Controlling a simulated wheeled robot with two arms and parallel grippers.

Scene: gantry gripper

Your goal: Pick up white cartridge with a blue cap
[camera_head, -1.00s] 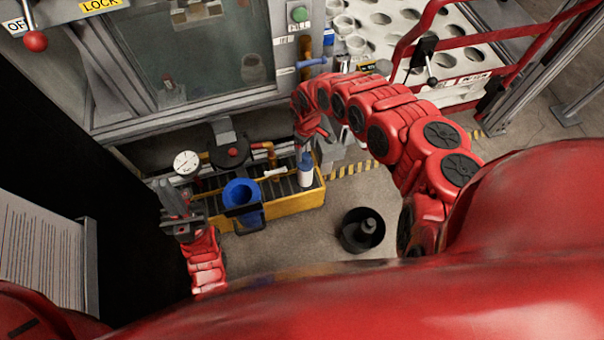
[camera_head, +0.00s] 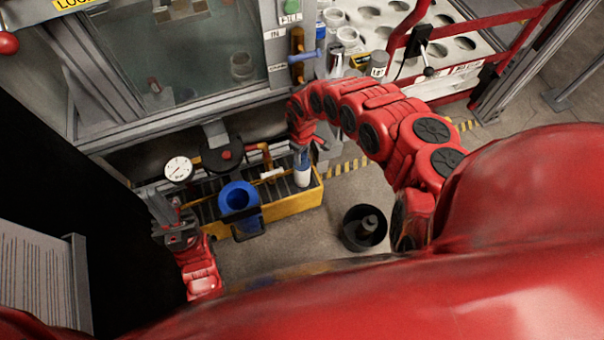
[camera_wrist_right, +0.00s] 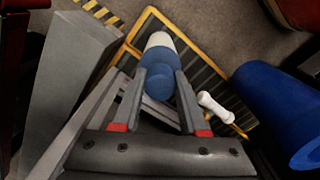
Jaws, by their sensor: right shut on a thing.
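The white cartridge with a blue cap (camera_head: 303,177) is roughly upright over the yellow-rimmed tray, near its right end. I cannot tell whether its bottom touches the slatted tray floor. My right gripper (camera_head: 302,150) reaches down on it from above. In the right wrist view the cartridge's white body (camera_wrist_right: 160,41) points away beyond its blue cap, and the fingers of my right gripper (camera_wrist_right: 159,82) are closed on both sides of the cap. My left gripper (camera_head: 168,215) is left of the tray, away from the cartridge; its finger opening is unclear.
The yellow tray (camera_head: 290,202) also holds a white handled piece (camera_head: 272,174). A blue cylinder (camera_head: 236,197) in a dark holder is left of the cartridge. A pressure gauge (camera_head: 179,169) stands behind. A black round container (camera_head: 364,228) is on the open floor at right.

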